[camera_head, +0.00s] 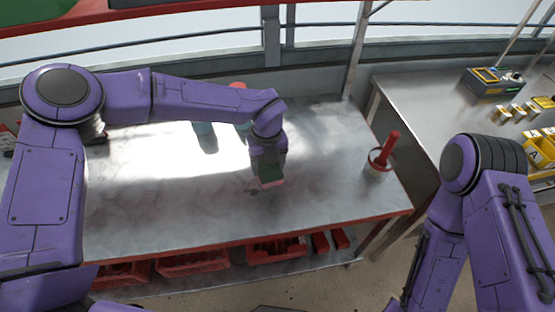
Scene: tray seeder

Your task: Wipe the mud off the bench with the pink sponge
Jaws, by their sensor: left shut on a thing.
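The pink sponge (271,183) shows as a small pink edge under my left gripper (269,176). My left gripper is shut on the sponge and points down over the middle of the bench (190,216); I cannot tell whether the sponge touches the surface. A small dark smudge, likely mud (252,190), lies on the bench just left of the sponge. My right arm comes in at the right, but its gripper is out of view.
A red-handled tool in a round holder (378,166) stands at the bench's right end. A teal object (205,136) stands behind my left forearm. Red crates (192,262) sit on the shelf below. A second table (425,105) at right bears yellow items.

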